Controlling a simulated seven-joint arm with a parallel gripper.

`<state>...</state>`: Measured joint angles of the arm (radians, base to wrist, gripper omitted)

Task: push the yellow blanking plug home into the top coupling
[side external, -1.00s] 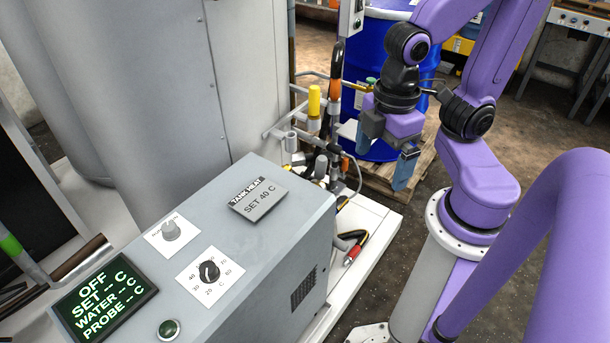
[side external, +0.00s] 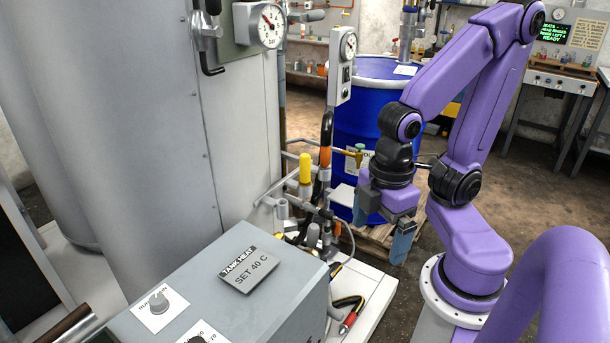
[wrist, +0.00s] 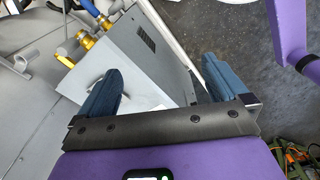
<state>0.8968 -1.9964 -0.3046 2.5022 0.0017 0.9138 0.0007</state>
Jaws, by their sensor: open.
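A yellow upright cylinder (side external: 305,168), which looks like the blanking plug, stands on top of a grey pipe fitting (side external: 305,191), which looks like the top coupling. Much of the yellow part shows above the fitting; I cannot tell how deep it sits. My gripper (side external: 381,232) hangs to the right of the plug and lower in the picture, apart from it, fingers pointing down. In the wrist view my gripper (wrist: 164,72) has its two blue fingers spread with nothing between them. Yellow fittings (wrist: 88,42) show at the upper left there; I cannot tell whether one is the plug.
A grey control box (side external: 225,290) stands in front, a tall grey tank (side external: 150,120) at left. An orange-and-black handle (side external: 326,145) rises close behind the plug. Pipes and hoses crowd below. A blue drum (side external: 365,105) on a pallet stands behind my gripper.

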